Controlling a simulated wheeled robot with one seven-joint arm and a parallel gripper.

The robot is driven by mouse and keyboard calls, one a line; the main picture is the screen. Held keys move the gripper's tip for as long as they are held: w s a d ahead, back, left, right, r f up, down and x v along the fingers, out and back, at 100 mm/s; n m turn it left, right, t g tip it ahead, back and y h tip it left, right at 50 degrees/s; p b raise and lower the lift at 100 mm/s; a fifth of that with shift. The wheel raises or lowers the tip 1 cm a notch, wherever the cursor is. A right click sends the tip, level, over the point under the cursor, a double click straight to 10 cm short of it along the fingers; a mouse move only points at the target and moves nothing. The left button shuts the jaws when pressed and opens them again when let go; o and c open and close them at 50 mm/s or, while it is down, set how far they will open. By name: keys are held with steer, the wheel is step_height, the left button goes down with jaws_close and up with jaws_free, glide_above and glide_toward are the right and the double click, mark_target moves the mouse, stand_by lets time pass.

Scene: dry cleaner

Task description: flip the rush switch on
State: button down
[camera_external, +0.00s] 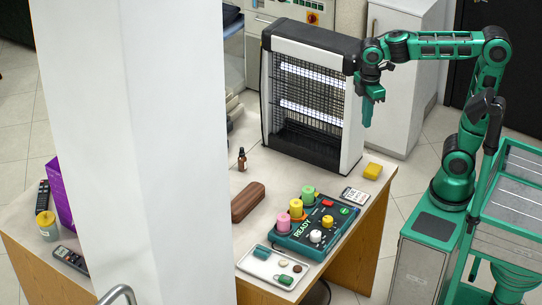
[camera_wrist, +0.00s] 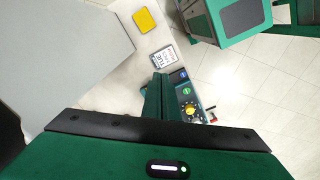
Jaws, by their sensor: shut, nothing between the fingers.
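A dark teal console (camera_external: 295,241) marked READY lies on the counter. I cannot tell which part is the rush switch. In the wrist view part of the console (camera_wrist: 184,83) shows beside my fingers, with a yellow round part (camera_wrist: 189,109); the rest is hidden. My green gripper (camera_external: 368,122) is shut and empty, pointing down in front of the lamp unit's right side, above and apart from the console. It also shows in the wrist view (camera_wrist: 156,82).
The tall caged lamp unit (camera_external: 310,151) stands behind the console. A yellow block (camera_external: 373,171), a card (camera_external: 355,196), a brown oblong case (camera_external: 248,202), a small bottle (camera_external: 242,160) and a white tray (camera_external: 257,267) lie around it. A white pillar (camera_external: 150,150) blocks the left.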

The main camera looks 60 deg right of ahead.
steer(key=w+a+f+n, duration=0.4)
steer(key=a, duration=0.5)
steer(key=n+g, duration=0.1)
steer(key=n, duration=0.2)
glide_above(331, 202)
steer(key=w, duration=0.3)
step_height(331, 202, down, 4)
steer(key=shift+s+f, duration=0.2)
steer(key=f, duration=0.4)
steer(key=s+f, duration=0.1)
steer(key=f, duration=0.9)
steer(key=shift+s, duration=0.4)
steer(key=shift+s+f, duration=0.15)
steer(key=shift+f, duration=0.05)
